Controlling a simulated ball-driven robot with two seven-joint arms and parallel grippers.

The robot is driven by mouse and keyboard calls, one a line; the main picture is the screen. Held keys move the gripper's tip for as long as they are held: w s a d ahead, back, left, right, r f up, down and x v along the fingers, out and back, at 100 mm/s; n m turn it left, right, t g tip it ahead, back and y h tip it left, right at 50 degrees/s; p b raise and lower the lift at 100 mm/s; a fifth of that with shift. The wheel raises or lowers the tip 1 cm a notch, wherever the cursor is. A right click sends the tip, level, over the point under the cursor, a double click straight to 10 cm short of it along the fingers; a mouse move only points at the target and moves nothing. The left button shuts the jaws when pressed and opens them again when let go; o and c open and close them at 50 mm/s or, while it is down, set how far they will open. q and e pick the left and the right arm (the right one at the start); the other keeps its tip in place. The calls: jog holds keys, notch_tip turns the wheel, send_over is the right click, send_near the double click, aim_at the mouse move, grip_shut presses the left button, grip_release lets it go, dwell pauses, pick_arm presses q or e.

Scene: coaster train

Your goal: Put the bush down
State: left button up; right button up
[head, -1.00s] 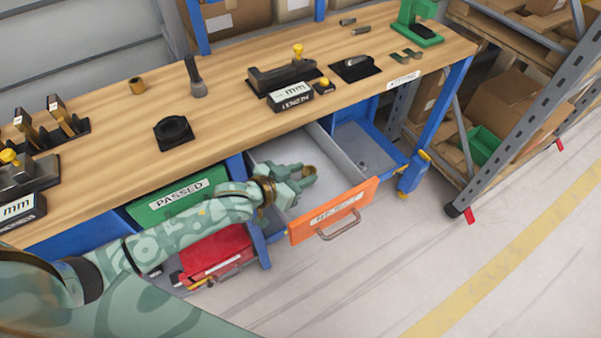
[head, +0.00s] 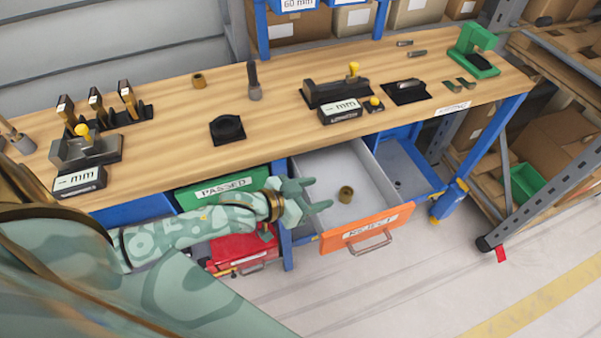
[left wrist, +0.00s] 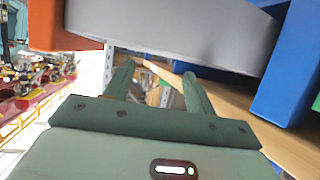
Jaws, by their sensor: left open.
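A small brass-coloured bush (head: 346,194) lies in the open drawer with the orange front marked REJECT (head: 366,230). It rests on the drawer's grey floor, apart from my gripper. My left gripper (head: 317,194) is open and empty, at the left side of the drawer in the head view. In the left wrist view its two fingers (left wrist: 156,82) are spread with nothing between them, and the drawer's grey wall (left wrist: 170,32) is close by. Another brass bush (head: 199,81) stands on the wooden bench. My right gripper is not in view.
The bench (head: 290,112) carries gauges, a black ring stand (head: 227,128) and a green press (head: 474,52). A green PASSED bin (head: 222,188) and a red box (head: 243,250) sit under it. Shelving stands at the right. The floor before the drawer is clear.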

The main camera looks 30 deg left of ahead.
pick_arm(q)
jog(key=p+v, duration=0.1)
jog(key=v, duration=0.3)
dwell(0.4)
